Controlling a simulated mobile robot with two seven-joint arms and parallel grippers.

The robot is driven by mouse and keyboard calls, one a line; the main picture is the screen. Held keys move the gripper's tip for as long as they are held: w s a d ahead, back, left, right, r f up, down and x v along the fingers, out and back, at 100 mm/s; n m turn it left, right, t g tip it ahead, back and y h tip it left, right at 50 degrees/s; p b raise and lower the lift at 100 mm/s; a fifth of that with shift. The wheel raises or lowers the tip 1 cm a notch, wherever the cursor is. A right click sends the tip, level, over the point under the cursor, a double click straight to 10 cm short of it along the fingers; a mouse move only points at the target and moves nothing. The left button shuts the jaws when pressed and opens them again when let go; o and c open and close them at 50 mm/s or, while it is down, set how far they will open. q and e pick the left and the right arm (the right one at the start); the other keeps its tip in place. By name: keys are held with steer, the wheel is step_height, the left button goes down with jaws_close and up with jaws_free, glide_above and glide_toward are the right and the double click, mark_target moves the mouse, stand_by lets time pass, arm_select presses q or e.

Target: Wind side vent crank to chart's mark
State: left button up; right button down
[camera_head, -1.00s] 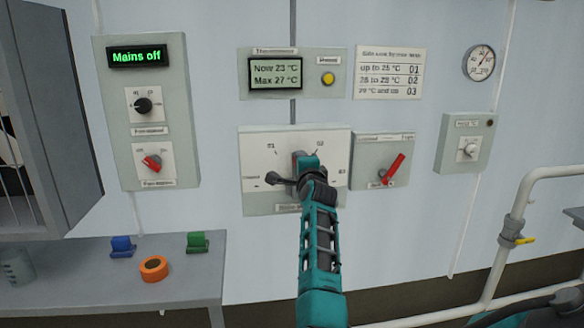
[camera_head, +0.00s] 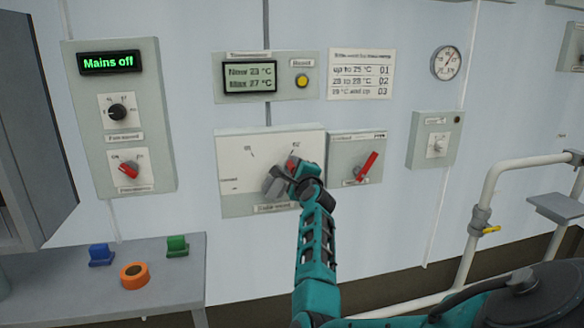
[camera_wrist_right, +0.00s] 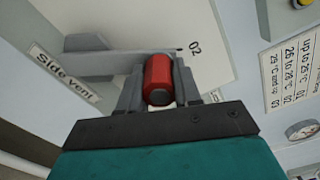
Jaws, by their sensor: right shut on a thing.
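The side vent panel (camera_head: 235,200) is on the wall, with marks 01, 02 and a label at its left; its right part is partly hidden by my arm. Its grey crank (camera_head: 275,184) has a red knob, clear in the right wrist view (camera_wrist_right: 158,78). My right gripper (camera_head: 303,172) is shut on this knob (camera_head: 292,164), just below the 02 mark. In the wrist view the crank arm (camera_wrist_right: 100,65) runs to the knob, and 02 is close beyond it. The chart (camera_head: 360,74) lists temperature bands beside 01, 02 and 03. My left gripper is not in view.
The display (camera_head: 250,77) reads Now 23 °C, Max 27 °C. A red-handled switch box (camera_head: 345,150) is close right of the panel. A "Mains off" box (camera_head: 110,62) is left. A bench (camera_head: 180,290) holds blue and green blocks and an orange ring. White pipes (camera_head: 490,190) stand right.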

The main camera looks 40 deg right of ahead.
steer(key=shift+d+r, duration=0.1)
steer(key=shift+r, duration=0.15)
steer(key=c, duration=1.2)
jaws_free()
steer(key=o, duration=0.4)
steer(key=shift+f, duration=0.15)
steer(key=shift+a, duration=0.2)
steer(key=p+v, duration=0.1)
steer(key=v, duration=1.1)
steer(key=shift+s+a, duration=0.1)
steer(key=shift+s, duration=0.3)
